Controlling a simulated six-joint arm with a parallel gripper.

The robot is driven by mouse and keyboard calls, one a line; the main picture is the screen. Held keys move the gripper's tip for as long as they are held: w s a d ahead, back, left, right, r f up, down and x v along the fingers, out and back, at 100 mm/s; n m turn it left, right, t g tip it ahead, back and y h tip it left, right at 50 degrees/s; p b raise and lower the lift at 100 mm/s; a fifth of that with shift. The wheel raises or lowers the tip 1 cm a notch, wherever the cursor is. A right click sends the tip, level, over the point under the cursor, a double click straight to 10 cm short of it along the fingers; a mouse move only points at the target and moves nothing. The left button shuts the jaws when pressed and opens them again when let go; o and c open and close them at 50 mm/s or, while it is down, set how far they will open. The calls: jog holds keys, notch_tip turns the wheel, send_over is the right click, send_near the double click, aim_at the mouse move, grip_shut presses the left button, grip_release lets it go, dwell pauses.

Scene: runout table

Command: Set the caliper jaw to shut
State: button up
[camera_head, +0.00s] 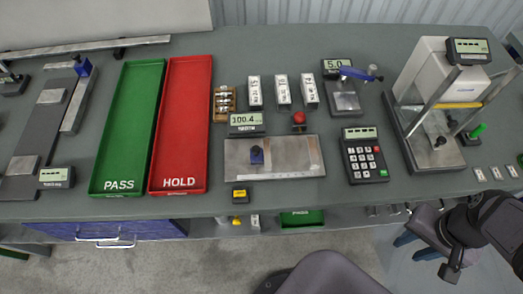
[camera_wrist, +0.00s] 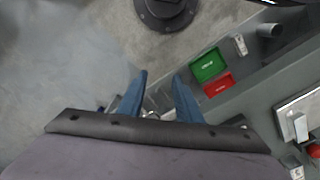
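My gripper (camera_head: 416,247) is at the lower right of the head view, in front of the table's front edge. Its two blue fingers also show in the wrist view (camera_wrist: 160,74), spread apart with nothing between them. A long grey rail gauge (camera_head: 40,125) on the left of the table looks like the caliper. It has two pale blocks with a wide gap between them, a blue slider (camera_head: 83,67) at the far end of its side bar, and a display (camera_head: 56,177).
A green PASS tray (camera_head: 110,160) and a red HOLD tray (camera_head: 170,160) lie beside the rail gauge. A keypad (camera_head: 364,155), a gauge stand (camera_head: 345,100) and a tall press (camera_head: 435,100) stand to the right. A chair (camera_head: 325,275) is in front of the table.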

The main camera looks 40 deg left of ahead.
jog(key=shift+o, duration=0.6)
